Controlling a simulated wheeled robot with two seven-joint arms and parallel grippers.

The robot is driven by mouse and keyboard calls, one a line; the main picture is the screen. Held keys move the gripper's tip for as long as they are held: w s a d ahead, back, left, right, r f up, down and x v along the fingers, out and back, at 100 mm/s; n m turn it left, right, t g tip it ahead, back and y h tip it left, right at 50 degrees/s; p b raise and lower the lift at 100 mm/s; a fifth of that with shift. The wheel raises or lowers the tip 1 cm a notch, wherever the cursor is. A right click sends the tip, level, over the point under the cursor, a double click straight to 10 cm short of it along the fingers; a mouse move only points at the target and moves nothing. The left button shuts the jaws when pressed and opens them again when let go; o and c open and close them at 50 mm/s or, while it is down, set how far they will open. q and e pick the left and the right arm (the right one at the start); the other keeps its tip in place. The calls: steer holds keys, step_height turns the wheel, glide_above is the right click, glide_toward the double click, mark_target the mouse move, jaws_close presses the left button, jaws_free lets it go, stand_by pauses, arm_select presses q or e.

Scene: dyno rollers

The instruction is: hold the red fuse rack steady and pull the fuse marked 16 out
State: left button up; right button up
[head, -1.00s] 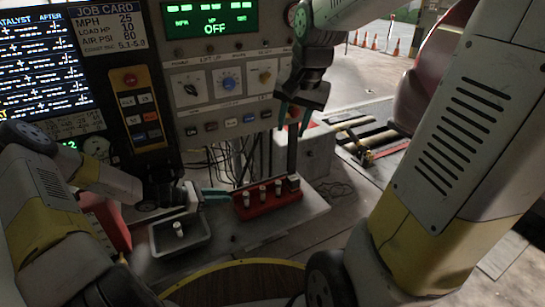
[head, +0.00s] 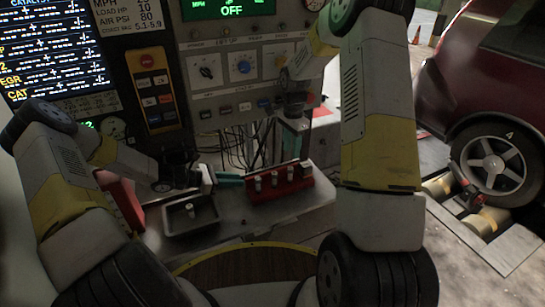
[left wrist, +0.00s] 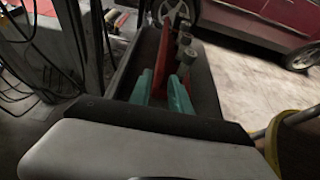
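The red fuse rack (head: 282,190) stands on the grey ledge below the control panel, with several pale fuses (head: 274,178) upright in a row. I cannot read their markings, so the fuse marked 16 cannot be told apart. My left gripper (head: 230,180) is at the rack's left end. In the left wrist view its teal fingers (left wrist: 161,82) lie on either side of the red rack (left wrist: 163,52) and seem shut on it. My right gripper (head: 293,145) hangs above the rack's right part, apart from the fuses. Its fingers are partly hidden, and their opening is unclear.
A dark tray (head: 172,228) with one pale fuse (head: 190,210) standing in it is left of the rack. The control panel (head: 225,90) rises behind, with cables hanging below it. A red car (head: 490,85) is at the right.

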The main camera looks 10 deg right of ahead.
mark_target(253, 185)
arm_select(q)
steer(key=x, duration=0.7)
steer(key=shift+d, duration=0.2)
jaws_close()
stand_by(1.4)
